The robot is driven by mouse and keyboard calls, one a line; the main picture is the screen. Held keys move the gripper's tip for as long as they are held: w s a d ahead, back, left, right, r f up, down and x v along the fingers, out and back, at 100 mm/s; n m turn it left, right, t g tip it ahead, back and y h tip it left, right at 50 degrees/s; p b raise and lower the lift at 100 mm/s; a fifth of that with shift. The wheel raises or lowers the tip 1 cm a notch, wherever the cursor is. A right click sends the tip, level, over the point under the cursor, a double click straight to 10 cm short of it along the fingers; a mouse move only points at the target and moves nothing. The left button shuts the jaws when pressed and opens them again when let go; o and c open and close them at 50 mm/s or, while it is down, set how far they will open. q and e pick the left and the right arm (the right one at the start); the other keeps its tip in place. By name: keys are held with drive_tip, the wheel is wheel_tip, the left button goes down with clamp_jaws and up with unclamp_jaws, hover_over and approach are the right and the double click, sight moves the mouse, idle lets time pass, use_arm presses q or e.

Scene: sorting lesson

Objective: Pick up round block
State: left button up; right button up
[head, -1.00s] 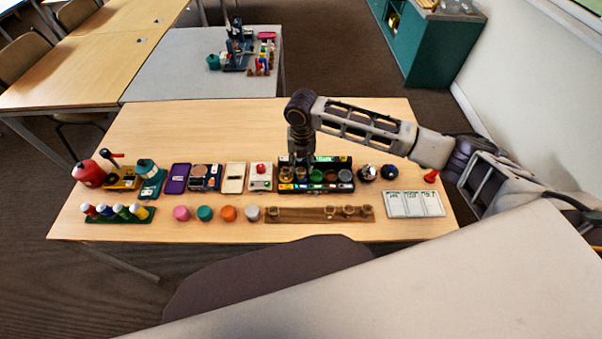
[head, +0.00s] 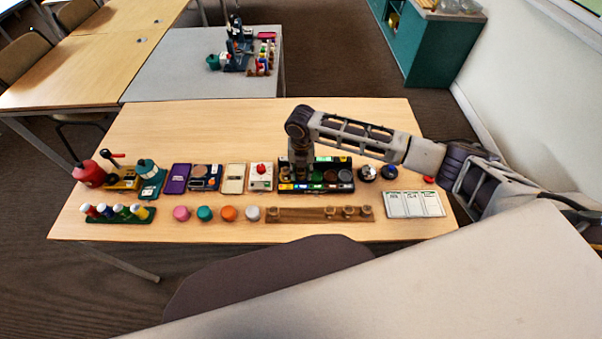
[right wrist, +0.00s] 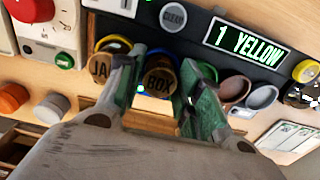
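The round blocks stand in a row near the table's front edge in the head view: pink (head: 181,213), teal (head: 205,214), orange (head: 229,213) and pale grey (head: 253,213). In the right wrist view, the orange block (right wrist: 13,97) and grey block (right wrist: 51,107) show at the left. My right gripper (head: 301,177) points down over the left part of the black console (head: 342,188). Its fingers (right wrist: 158,88) are parted, with a round brown piece marked BOX (right wrist: 160,79) seen between them. I cannot tell whether they touch it. My left gripper is out of view.
A wooden strip with cups (head: 300,214) lies right of the blocks. A white device with a red knob (head: 261,177) stands left of the console. White cards (head: 413,204) lie at the right. A rack of bottles (head: 120,217) stands at the left. The table's back is clear.

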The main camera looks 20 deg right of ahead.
sight(301, 170)
idle(0.4)
drive_tip(key=c, duration=0.5)
drive_tip(key=shift+r, duration=0.1)
drive_tip(key=shift+r, duration=4.9)
